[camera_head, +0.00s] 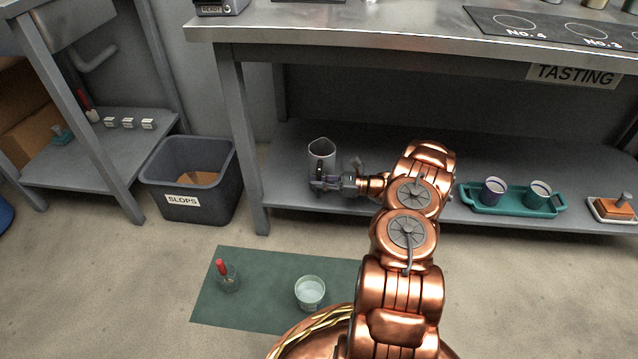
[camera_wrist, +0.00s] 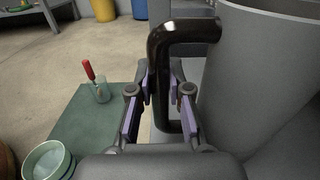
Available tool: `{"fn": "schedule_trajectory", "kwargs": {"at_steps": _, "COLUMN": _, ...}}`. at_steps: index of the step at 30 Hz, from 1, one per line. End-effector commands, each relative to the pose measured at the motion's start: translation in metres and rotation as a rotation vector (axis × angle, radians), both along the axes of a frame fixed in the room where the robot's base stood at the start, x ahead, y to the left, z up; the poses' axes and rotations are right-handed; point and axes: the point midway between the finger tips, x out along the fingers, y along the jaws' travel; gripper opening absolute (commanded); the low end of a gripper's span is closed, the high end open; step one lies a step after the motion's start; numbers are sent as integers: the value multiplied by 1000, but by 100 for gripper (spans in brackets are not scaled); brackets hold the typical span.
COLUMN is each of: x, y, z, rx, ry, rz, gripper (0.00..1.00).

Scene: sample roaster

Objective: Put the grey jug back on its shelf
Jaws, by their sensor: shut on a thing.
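The grey jug (camera_head: 322,154) is upright at the left part of the lower shelf (camera_head: 285,150) under the steel table. In the wrist view the jug (camera_wrist: 265,85) fills the right side, with its dark handle (camera_wrist: 185,35) reaching left and down. My gripper (camera_head: 322,184) is on the near side of the jug. In the wrist view my gripper (camera_wrist: 160,88) has its two pads on either side of the handle, shut on it. I cannot tell whether the jug's base touches the shelf, as my gripper hides it.
A slops bin (camera_head: 190,175) stands left of the table leg. A green mat (camera_head: 255,262) with a glass (camera_head: 228,278) and a bowl (camera_head: 310,292) lies in front.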

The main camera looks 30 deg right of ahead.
Motion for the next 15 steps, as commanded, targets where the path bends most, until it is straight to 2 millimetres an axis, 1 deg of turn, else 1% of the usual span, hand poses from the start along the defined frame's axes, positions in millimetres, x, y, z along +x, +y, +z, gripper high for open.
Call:
{"fn": "schedule_trajectory", "kwargs": {"at_steps": 6, "x": 0, "y": 0, "z": -2, "rx": 0, "ry": -1, "rz": -1, "gripper": 0}}
{"fn": "schedule_trajectory", "kwargs": {"at_steps": 7, "x": 0, "y": 0, "z": -2, "rx": -1, "ry": -1, "rz": -1, "gripper": 21}}
{"fn": "schedule_trajectory", "kwargs": {"at_steps": 13, "x": 0, "y": 0, "z": -2, "rx": -1, "ry": -1, "rz": 0, "gripper": 42}}
{"fn": "schedule_trajectory", "kwargs": {"at_steps": 15, "x": 0, "y": 0, "z": -2, "rx": -1, "ry": -1, "rz": 0, "gripper": 43}}
